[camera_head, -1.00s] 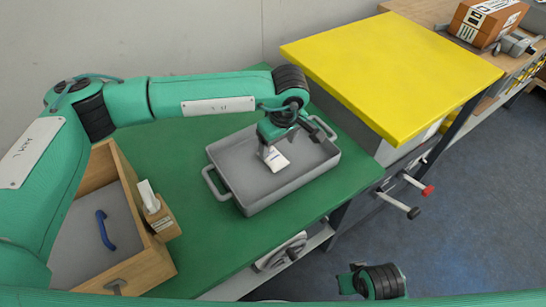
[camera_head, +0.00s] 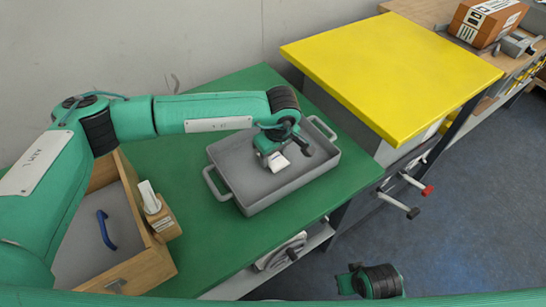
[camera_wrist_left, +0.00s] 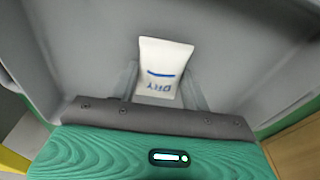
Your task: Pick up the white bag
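The white bag (camera_head: 279,162), a small packet with blue print, lies in the grey tray (camera_head: 222,166) on the green table. In the left wrist view the bag (camera_wrist_left: 162,68) shows large, with "DRY" on it. My left gripper (camera_head: 270,158) is low in the tray at the bag and hides part of it in the head view. In the left wrist view its fingers stand apart on either side of the bag's near end; whether they touch it is unclear. Part of my right wrist shows at the bottom of the head view; its fingers are hidden.
A wooden box (camera_head: 160,262) with a blue handle-like item (camera_head: 105,229) stands left of the tray. A small wooden block with a white card (camera_head: 149,196) is beside it. A yellow-topped table (camera_head: 390,70) is right of the tray. Bare green tabletop (camera_head: 205,245) lies in front.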

